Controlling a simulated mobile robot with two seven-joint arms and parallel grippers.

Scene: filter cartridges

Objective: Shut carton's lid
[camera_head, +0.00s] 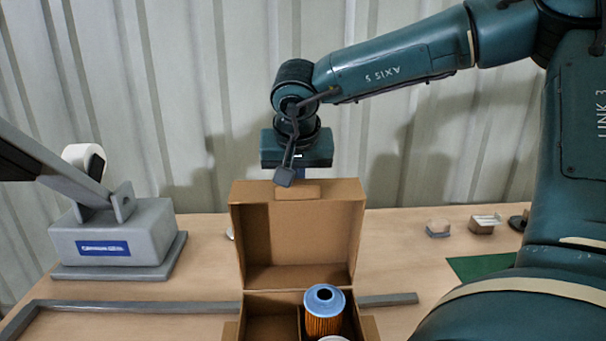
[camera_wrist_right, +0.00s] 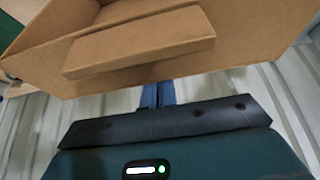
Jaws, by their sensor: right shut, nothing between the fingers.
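The brown carton (camera_head: 272,297) stands at the front middle of the table, cut off by the bottom edge. Its lid (camera_head: 310,240) stands open, roughly upright at the back, with a tuck flap (camera_head: 297,190) at its top edge. The lid and flap (camera_wrist_right: 140,42) also fill the upper right wrist view. An orange pleated filter cartridge with a blue cap (camera_head: 324,310) stands in the carton's right compartment. My right gripper (camera_head: 298,174) points down behind the lid's top edge, its blue fingers (camera_wrist_right: 158,94) shut and empty. Its fingertips are hidden by the lid; contact is unclear. My left gripper is out of view.
A grey device (camera_head: 115,235) with a lever and white roll stands at the left. A grey bar frame (camera_head: 130,307) lies in front of it. Small blocks (camera_head: 484,224) and a green mat (camera_head: 481,267) lie at the right. A corrugated wall is behind.

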